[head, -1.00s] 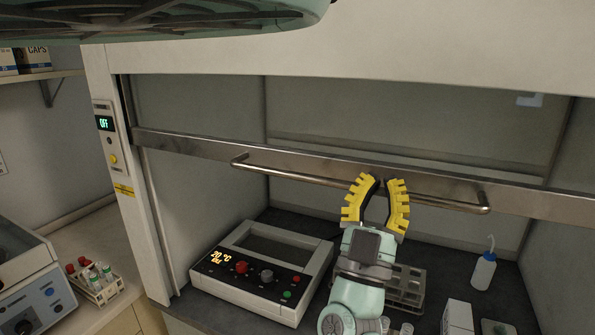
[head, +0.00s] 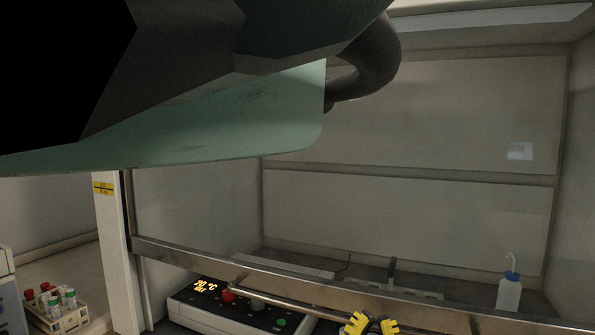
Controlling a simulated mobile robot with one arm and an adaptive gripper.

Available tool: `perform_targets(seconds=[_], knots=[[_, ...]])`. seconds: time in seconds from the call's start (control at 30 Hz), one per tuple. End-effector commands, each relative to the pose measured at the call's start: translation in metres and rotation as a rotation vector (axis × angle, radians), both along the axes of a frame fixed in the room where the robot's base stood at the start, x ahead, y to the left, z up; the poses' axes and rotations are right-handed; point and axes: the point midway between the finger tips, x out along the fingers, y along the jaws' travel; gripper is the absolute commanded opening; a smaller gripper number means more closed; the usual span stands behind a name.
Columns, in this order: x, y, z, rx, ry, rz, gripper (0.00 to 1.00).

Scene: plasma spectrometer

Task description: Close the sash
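The sash shows as a clear pane with a metal bottom rail (head: 200,257), which slopes down to the right across the lower picture. Its handle bar (head: 300,302) runs along the front of the rail, and its right part runs to the bottom edge. The rail now lies in front of the equipment in the hood, with its left end below the yellow label. My gripper (head: 372,322) is at the bottom edge, by the handle bar. Only its yellow finger ends show, standing apart. Whether they touch the bar is unclear. The rest of the gripper is out of frame.
A device with a lit display (head: 218,305) and a white wash bottle (head: 509,290) stand inside the hood. A rack of capped tubes (head: 55,312) stands on the left bench. My own arm covers the upper left, hiding the control panel.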

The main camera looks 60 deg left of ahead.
Motion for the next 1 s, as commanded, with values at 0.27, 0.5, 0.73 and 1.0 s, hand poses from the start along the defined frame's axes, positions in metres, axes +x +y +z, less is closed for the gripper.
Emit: perform_targets(seconds=[0.27,0.5,0.73,1.0], knots=[[0.003,0.001,-0.117,-0.011,0.012,-0.002,0.00],[0.003,0.000,-0.186,-0.010,0.010,-0.004,0.00],[0.002,0.000,-0.226,-0.007,0.008,-0.002,0.00],[0.001,0.000,-0.241,-0.006,0.005,-0.002,0.00]])
